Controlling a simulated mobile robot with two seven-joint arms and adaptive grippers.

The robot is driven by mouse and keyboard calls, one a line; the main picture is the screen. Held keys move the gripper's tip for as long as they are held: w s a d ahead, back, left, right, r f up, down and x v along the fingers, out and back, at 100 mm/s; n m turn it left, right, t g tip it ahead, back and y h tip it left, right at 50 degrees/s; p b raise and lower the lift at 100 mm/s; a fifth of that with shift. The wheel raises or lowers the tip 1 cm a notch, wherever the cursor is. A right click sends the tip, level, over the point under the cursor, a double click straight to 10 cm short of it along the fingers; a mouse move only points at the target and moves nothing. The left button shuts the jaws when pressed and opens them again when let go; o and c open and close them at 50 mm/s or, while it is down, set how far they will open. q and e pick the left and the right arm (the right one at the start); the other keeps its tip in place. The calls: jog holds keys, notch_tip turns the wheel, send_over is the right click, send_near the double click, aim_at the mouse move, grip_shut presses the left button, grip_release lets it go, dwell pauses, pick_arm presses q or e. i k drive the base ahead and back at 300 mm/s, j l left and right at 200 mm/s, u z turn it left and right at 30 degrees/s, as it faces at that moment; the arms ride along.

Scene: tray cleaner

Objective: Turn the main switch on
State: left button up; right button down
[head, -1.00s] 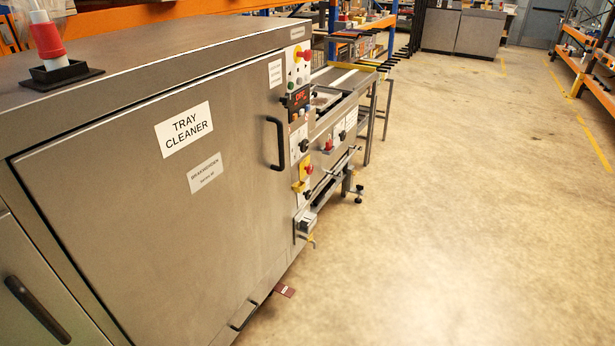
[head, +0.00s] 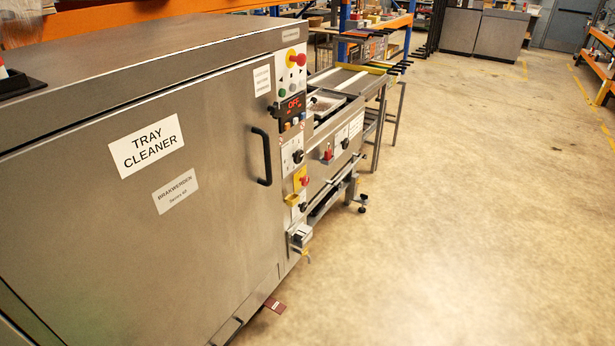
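The tray cleaner (head: 90,215) is a large steel cabinet on the left in the head view. Its narrow control panel runs down the cabinet's right edge. A red display (head: 293,103) on it reads OFF. A red knob on a yellow plate (head: 301,178) sits low on the panel and looks like the main switch; its exact position is too small to read. A black rotary knob (head: 298,156) is above it. A red button on yellow (head: 291,55) is at the top. Neither of my grippers is in view.
A black door handle (head: 263,157) stands out just left of the panel. A conveyor with trays (head: 340,100) extends behind the panel. A dark red pedal-like piece (head: 275,305) lies low by the cabinet. The floor (head: 450,220) to the right is clear.

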aim_at(305, 179)
jog(key=i+l+u, duration=0.1)
jog(key=i+l, duration=0.2)
jog(key=i+l+u, duration=0.1)
jog(key=i+l, duration=0.25)
jog(key=i+l+u, duration=0.1)
jog(key=i+l, duration=0.15)
jog(key=l, duration=0.25)
jog(key=i+l+u, duration=0.1)
jog(key=i+l, duration=0.2)
jog(key=l, duration=0.1)
